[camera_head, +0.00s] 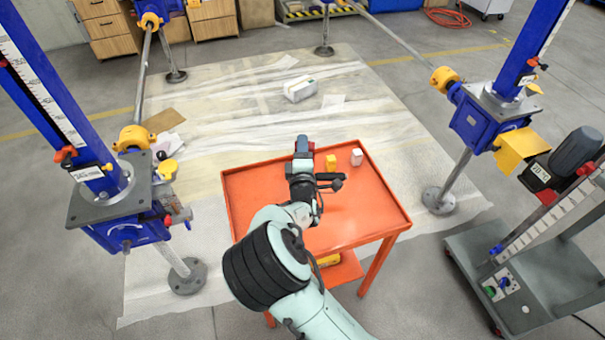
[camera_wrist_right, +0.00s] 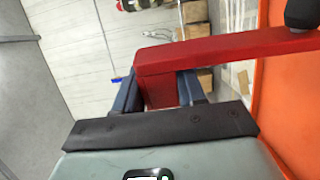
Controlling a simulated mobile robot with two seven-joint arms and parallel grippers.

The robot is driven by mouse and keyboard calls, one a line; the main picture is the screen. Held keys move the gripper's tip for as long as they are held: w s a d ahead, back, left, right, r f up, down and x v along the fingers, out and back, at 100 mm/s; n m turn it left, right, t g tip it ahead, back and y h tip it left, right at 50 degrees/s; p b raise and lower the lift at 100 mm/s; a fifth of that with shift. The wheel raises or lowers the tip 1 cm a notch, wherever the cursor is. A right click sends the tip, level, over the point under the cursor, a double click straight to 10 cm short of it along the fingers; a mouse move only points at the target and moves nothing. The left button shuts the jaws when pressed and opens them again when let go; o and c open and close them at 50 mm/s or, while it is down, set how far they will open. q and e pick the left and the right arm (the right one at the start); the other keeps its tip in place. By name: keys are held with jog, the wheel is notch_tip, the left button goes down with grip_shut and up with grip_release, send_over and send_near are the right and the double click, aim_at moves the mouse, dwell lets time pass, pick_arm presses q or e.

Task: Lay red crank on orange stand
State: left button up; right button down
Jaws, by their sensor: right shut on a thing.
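My right gripper (camera_head: 304,148) is over the far edge of the orange stand (camera_head: 375,218), a tray-topped table. In the right wrist view the gripper (camera_wrist_right: 158,93) is shut on the red crank (camera_wrist_right: 225,52) near one end. The crank's arm reaches right to a dark grip at the top right corner. Its left end has floor behind it, and its right end overlaps the orange stand (camera_wrist_right: 285,115). In the head view only a little red of the crank (camera_head: 311,146) shows by the jaws. I cannot tell its height over the tray. My left gripper is out of view.
The tray's right part is clear. Blue jacks (camera_head: 125,205) (camera_head: 490,115) stand on both sides. A grey cart (camera_head: 540,270) is at the right. A white package (camera_head: 300,89) lies behind.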

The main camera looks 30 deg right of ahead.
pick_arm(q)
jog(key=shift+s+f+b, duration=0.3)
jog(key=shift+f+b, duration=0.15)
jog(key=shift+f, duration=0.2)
pick_arm(e)
notch_tip(320, 180, down, 8)
jog(key=shift+f, duration=0.25)
jog(key=shift+f, duration=0.2)
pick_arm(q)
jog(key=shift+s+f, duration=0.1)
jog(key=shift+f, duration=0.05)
pick_arm(e)
jog(key=c, duration=0.7)
grip_release()
jog(key=shift+o, duration=0.2)
pick_arm(q)
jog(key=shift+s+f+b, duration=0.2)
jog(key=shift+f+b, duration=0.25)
jog(key=shift+b, duration=0.1)
pick_arm(e)
jog(key=v, duration=1.2)
